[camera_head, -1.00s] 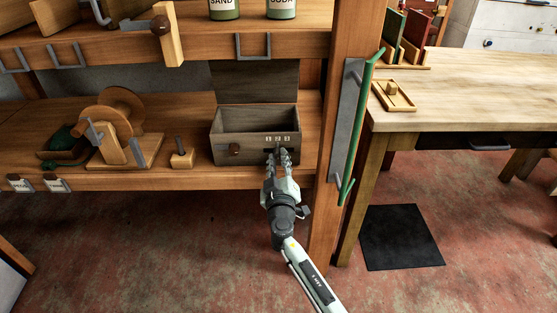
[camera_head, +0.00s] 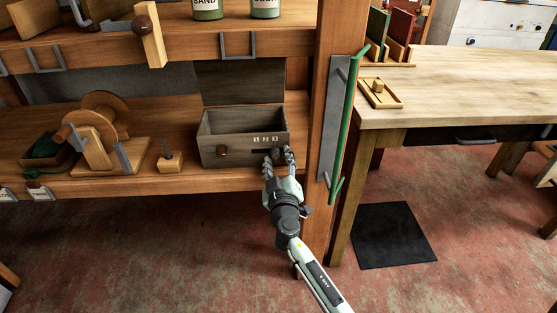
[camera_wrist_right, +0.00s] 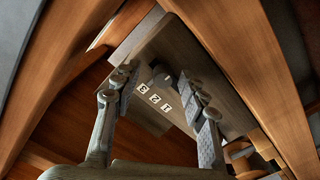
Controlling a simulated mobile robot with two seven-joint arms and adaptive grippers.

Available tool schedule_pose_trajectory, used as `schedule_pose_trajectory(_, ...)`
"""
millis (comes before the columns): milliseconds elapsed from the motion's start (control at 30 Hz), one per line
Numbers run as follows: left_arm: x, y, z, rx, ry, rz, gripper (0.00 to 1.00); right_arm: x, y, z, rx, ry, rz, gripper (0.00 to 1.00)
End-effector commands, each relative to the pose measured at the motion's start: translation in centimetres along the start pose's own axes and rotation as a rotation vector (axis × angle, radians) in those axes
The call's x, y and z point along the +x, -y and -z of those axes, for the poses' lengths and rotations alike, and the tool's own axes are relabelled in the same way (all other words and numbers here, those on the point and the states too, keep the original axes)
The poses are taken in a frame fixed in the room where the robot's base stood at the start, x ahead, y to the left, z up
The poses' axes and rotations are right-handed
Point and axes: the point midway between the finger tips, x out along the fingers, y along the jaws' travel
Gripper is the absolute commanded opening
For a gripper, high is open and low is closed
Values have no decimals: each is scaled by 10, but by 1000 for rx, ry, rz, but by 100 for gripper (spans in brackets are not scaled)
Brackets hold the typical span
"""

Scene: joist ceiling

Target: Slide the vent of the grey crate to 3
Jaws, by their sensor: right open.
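The grey crate (camera_head: 214,142) stands on the lower shelf with its lid (camera_head: 240,80) raised. Its front has a row of marks 1, 2, 3 (camera_head: 266,139), with a dark slot below them. The dark vent knob (camera_head: 276,152) is at the right part of the slot, about under the 3. My right gripper (camera_head: 281,157) is at this knob. In the wrist view my right gripper (camera_wrist_right: 158,80) is open, its fingers on either side of the knob (camera_wrist_right: 160,77), and the marks (camera_wrist_right: 153,98) show beside it. Whether the fingers touch the knob, I cannot tell. My left gripper is not in view.
A small wooden block (camera_head: 170,161) and a wheel device (camera_head: 97,135) stand to the left. A shelf post with a green handle (camera_head: 346,130) stands close on the right. The upper shelf (camera_head: 190,43) overhangs.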

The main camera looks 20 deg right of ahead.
Motion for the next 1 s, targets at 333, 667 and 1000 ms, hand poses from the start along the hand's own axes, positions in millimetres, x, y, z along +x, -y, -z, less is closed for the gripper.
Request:
schedule_pose_trajectory(333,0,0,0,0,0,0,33,-51,0,-1,0,2,1,43)
schedule_pose_trajectory(667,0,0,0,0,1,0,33,-74,-1,0,-1,1,-1,43)
schedule_pose_trajectory(1000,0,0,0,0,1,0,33,-74,-1,0,-1,1,-1,43)
